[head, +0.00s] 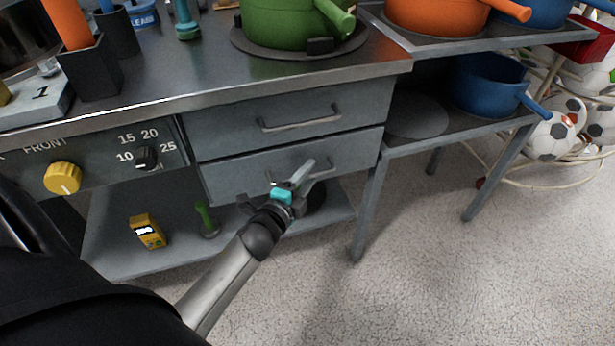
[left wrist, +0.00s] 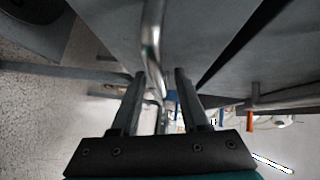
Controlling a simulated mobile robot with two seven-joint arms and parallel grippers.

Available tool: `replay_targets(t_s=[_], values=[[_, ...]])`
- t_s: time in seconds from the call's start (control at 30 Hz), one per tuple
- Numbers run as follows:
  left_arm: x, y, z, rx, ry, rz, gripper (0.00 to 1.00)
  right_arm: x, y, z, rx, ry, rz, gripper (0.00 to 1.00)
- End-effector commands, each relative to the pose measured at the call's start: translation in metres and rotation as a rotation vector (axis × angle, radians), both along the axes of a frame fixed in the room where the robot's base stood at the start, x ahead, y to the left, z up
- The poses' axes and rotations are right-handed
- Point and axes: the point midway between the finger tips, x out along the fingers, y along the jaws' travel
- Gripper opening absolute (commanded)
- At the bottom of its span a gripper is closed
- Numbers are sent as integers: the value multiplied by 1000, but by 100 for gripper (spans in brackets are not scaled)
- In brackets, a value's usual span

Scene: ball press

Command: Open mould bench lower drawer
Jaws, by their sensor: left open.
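The mould bench's lower drawer (head: 235,172) is a grey front below a matching upper drawer, and it looks closed. Its bar handle (head: 328,166) is partly hidden behind my left gripper (head: 300,176). The left gripper is open at the handle. In the left wrist view, the metal handle (left wrist: 152,45) runs down into the gap between the two fingers of the left gripper (left wrist: 160,75). I cannot tell whether either finger touches it. My right gripper is not in view.
The upper drawer (head: 245,121) has its own bar handle (head: 313,121). A lower shelf (head: 110,258) holds a yellow meter (head: 147,231) and a green-handled tool (head: 206,218). A side rack with a blue pan (head: 487,85) stands at the right. The floor in front is clear.

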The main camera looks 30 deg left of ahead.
Motion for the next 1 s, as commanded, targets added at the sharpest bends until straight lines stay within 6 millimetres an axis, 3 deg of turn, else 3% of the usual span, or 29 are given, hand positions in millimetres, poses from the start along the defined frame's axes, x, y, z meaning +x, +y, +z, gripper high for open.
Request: replay_targets(t_s=[0.17,0.57,1.0], values=[[0,0,0,0,0,0,45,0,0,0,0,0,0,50],[0,0,0,0,0,0,1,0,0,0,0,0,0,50],[0,0,0,0,0,0,0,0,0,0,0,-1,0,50]])
